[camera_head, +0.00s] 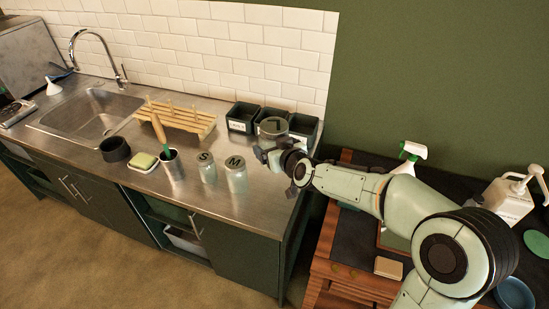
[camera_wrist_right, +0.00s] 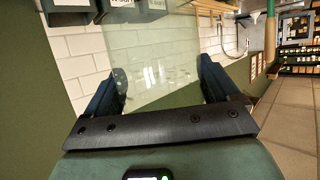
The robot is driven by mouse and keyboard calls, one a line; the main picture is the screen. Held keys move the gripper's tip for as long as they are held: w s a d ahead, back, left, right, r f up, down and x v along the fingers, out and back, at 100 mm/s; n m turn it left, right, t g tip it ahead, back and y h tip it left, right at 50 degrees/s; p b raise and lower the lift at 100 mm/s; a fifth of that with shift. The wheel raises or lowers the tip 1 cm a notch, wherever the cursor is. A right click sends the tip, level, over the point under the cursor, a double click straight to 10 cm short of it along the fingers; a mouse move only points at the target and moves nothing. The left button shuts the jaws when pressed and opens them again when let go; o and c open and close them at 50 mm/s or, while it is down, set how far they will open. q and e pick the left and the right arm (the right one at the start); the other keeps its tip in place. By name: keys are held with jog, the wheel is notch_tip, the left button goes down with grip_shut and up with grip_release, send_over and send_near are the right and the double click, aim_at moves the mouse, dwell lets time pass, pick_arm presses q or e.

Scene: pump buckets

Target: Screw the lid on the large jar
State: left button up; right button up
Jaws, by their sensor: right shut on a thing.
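My right gripper (camera_head: 268,155) is above the right end of the steel counter, shut on a clear glass jar (camera_head: 274,127). The jar's round rim shows just above the gripper, in front of the dark bins. In the right wrist view the clear glass (camera_wrist_right: 155,75) fills the space between the two dark fingers (camera_wrist_right: 160,88). I take it for the large jar; its label is not visible. Two smaller glass jars, marked S (camera_head: 207,168) and M (camera_head: 236,174), stand on the counter to the left. I cannot make out a separate lid for the large jar. My left gripper is not in view.
Dark labelled bins (camera_head: 242,117) stand against the tiled wall. A wooden rack (camera_head: 178,118), a steel cup with a brush (camera_head: 174,170), a sponge dish (camera_head: 143,163) and a black bowl (camera_head: 115,149) are further left. A spray bottle (camera_head: 411,152) and pump bottle (camera_head: 508,198) are right.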

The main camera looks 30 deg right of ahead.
aim_at(275, 136)
jog(key=r, duration=0.2)
jog(key=shift+w+r+p, duration=0.3)
jog(key=shift+w, duration=0.1)
jog(key=shift+w+d+f, duration=0.1)
jog(key=shift+w, duration=0.15)
jog(key=shift+r, duration=0.2)
jog(key=shift+s+r, duration=0.6)
jog(key=shift+s, duration=0.15)
jog(key=shift+w+f, duration=0.1)
jog(key=shift+w, duration=0.3)
jog(key=o, duration=0.4)
jog(key=shift+s, duration=0.15)
jog(key=c, duration=0.5)
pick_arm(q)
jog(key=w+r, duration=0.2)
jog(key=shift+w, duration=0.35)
pick_arm(e)
jog(key=shift+c, duration=0.2)
